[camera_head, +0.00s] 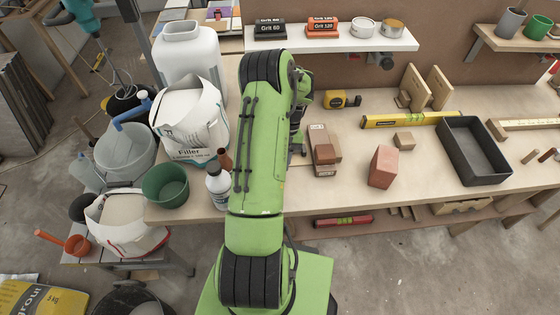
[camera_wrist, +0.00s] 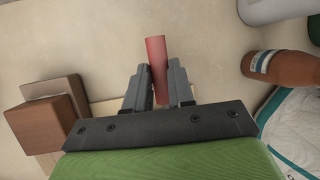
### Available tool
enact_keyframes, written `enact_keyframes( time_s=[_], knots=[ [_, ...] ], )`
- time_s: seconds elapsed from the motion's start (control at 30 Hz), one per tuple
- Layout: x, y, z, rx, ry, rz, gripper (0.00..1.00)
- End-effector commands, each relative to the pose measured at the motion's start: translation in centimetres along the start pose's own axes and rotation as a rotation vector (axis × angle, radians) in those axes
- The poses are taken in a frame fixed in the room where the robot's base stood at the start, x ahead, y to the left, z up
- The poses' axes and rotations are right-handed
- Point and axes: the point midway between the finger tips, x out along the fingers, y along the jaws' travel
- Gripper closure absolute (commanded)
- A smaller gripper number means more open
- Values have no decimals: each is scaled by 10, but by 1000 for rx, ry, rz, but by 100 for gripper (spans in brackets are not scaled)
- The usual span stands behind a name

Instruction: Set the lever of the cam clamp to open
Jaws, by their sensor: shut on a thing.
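A red rounded bar (camera_wrist: 156,52), which looks like the lever of the cam clamp, stands between the two dark fingers of my gripper (camera_wrist: 159,84) in the wrist view. My gripper is shut on it, and the bar's far end sticks out beyond the fingertips. The clamp's body is not clear in the wrist view; the lower end of the bar is hidden by the fingers and palm. In the head view my green arm covers the clamp and the lever, so I cannot tell the lever's angle there.
Brown blocks (camera_wrist: 40,125) lie left of my gripper; a block stack (camera_head: 323,155) shows in the head view. A brown bottle (camera_wrist: 278,65) lies to the right in the wrist view. A filler bag (camera_head: 190,118) stands left of my arm. A reddish block (camera_head: 383,167) and black tray (camera_head: 474,150) stand right.

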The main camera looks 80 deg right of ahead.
Motion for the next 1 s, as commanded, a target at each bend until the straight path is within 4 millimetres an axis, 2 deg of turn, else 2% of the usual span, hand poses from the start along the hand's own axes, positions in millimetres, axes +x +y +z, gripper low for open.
enact_keyframes(
  time_s=[0.2, 0.23, 0.37, 0.63, 0.73, 0.87, 1.0],
  knots=[
    [-2, 1, 0, -4, 3, 3, 100],
    [-2, 1, 0, -3, 3, 3, 72],
    [-1, 1, 0, -2, 2, 2, 52],
    [-1, 0, 0, -1, 1, 1, 52],
    [-10, 1, 0, -1, 3, 0, 52],
    [-41, 1, 0, -1, 7, 1, 52],
    [-83, 1, 0, -1, 8, 1, 52]
  ],
)
